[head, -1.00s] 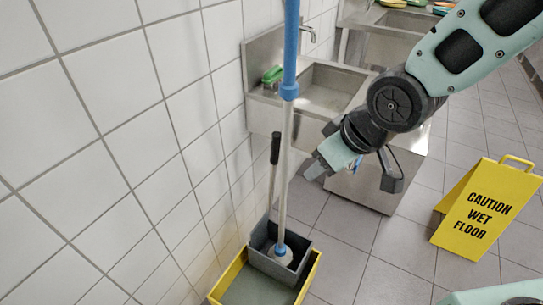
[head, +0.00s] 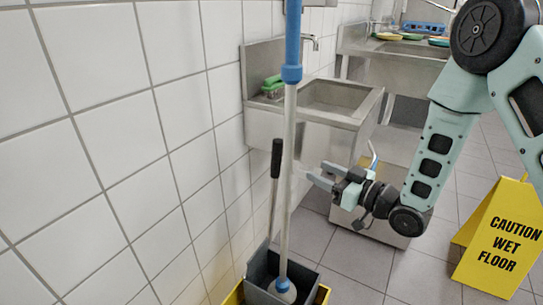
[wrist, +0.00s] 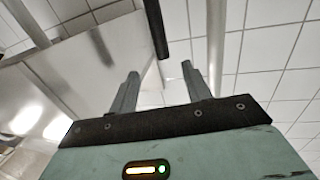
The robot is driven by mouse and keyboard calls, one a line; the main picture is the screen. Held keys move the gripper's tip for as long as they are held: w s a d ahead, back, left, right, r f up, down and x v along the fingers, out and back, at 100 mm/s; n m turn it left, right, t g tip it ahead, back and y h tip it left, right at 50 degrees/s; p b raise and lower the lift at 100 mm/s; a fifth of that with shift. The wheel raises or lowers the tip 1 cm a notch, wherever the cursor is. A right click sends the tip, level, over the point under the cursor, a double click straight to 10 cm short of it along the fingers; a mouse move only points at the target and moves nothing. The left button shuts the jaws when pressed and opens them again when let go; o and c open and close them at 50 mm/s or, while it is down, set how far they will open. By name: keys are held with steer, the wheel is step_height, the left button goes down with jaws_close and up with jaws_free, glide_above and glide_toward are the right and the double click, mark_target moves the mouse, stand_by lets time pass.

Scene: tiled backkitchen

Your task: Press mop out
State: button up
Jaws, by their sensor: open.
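The mop stands upright with a blue and white pole (head: 289,140) and its blue-collared head (head: 283,285) inside the grey wringer (head: 262,268). The wringer sits on the yellow bucket (head: 323,296), cut by the bottom edge. The wringer's lever, with a black grip (head: 276,158), rises steeply just left of the pole. My gripper (head: 319,174) is open and empty, right of the pole, fingers pointing left. In the wrist view, my gripper (wrist: 160,75) has the black lever grip (wrist: 155,28) ahead between its fingers and the pole (wrist: 216,40) beyond the right finger. Nothing is touched as far as I see.
A steel sink (head: 330,100) with a green item (head: 272,88) on its ledge stands behind. A yellow wet-floor sign (head: 495,240) stands on the right. The white tiled wall (head: 120,150) is close on the left. Floor between bucket and sign is open.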

steer(key=x, duration=1.7)
steer(key=shift+b, duration=0.3)
steer(key=shift+a, duration=0.15)
jaws_close()
steer(key=shift+f, duration=0.1)
